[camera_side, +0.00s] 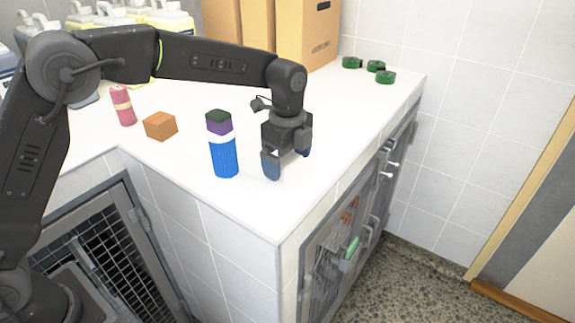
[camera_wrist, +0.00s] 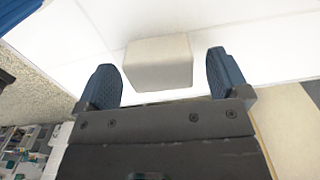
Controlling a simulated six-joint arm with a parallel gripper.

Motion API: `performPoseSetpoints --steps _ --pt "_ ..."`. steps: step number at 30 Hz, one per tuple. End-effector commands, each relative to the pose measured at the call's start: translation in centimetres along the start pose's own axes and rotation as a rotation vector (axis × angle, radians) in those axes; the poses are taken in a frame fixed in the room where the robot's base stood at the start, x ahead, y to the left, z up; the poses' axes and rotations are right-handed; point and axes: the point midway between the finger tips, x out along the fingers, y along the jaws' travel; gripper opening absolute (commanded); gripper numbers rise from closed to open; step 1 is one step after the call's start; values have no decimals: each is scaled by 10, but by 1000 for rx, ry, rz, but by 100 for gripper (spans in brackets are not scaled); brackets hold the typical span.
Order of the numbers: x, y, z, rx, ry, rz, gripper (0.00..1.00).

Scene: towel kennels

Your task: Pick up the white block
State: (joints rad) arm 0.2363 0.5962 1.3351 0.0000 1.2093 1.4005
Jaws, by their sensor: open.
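The white block (camera_wrist: 158,62) shows in the wrist view as a pale off-white box on the white counter, lying between my two fingertips with a gap on each side. In the side view it is hard to make out against the white top. My gripper (camera_side: 288,158) points down at the counter near its front right edge, with its dark blue fingers spread; it also shows in the wrist view (camera_wrist: 161,72). It holds nothing.
A tall blue item (camera_side: 223,155) with a white band and purple and dark green top stands just left of my gripper. Further left are an orange-brown block (camera_side: 160,126) and a pink bottle-like roll (camera_side: 123,106). Green discs (camera_side: 376,66) lie at the back right.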

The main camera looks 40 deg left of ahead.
Motion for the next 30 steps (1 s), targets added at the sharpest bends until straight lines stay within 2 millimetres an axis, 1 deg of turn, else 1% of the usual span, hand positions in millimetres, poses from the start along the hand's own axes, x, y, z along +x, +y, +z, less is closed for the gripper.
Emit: performPoseSetpoints --steps 1,3,10,11,27,29,30 --pt "6 0 0 -1 0 2 94" --pt "9 0 0 -1 0 -1 94" --pt "10 0 0 -1 0 -2 94" --pt "10 0 0 -1 0 -2 92" --pt "10 0 0 -1 0 -2 40" --pt "10 0 0 -1 0 -2 35" --pt "10 0 0 -1 1 -3 35"
